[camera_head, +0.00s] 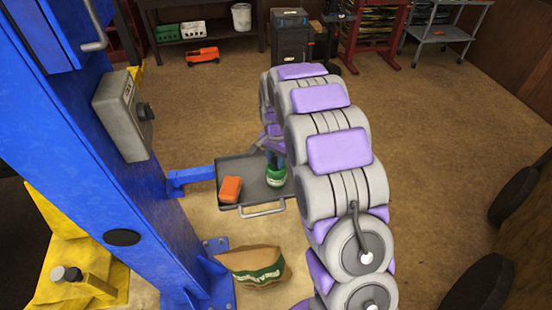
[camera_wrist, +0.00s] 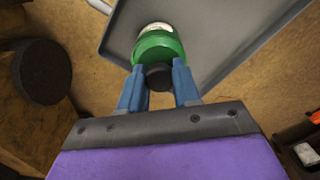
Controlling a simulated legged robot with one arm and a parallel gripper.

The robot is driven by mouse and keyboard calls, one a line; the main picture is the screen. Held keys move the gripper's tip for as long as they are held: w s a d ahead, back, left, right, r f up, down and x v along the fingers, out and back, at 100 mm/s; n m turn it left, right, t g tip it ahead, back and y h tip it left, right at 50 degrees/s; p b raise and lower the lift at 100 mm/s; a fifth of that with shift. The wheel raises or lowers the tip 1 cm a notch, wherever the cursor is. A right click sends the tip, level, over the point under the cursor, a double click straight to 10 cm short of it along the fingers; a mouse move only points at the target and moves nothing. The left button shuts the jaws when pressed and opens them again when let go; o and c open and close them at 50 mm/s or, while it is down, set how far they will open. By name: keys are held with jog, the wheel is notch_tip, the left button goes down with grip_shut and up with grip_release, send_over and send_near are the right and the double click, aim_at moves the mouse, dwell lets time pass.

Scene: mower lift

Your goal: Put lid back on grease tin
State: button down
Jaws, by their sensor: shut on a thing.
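The green grease tin (camera_head: 276,178) with a pale label band stands on the grey tray (camera_head: 252,168). In the wrist view its white label (camera_wrist: 155,27) shows just beyond a round green lid (camera_wrist: 157,46). The lid has a dark knob (camera_wrist: 159,77). My gripper (camera_wrist: 158,68) has its two blue fingers shut on the lid's knob. In the head view my gripper (camera_head: 274,156) is right above the tin, with the fingers partly hidden by my arm. The lid is at or very close to the tin's top; I cannot tell whether it is fully seated.
An orange object (camera_head: 230,188) lies on the tray left of the tin. The tray is held by a blue bracket (camera_head: 190,178) from the blue post (camera_head: 90,130). A brown bag (camera_head: 254,266) lies on the floor in front. Floor to the right is mostly clear.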

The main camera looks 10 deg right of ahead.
jog(key=shift+d, duration=0.15)
jog(key=shift+c, duration=1.2)
grip_release()
jog(key=shift+r, duration=0.1)
jog(key=shift+r+p, duration=1.2)
jog(key=shift+r, duration=2.2)
jog(key=shift+c, duration=0.2)
grip_shut()
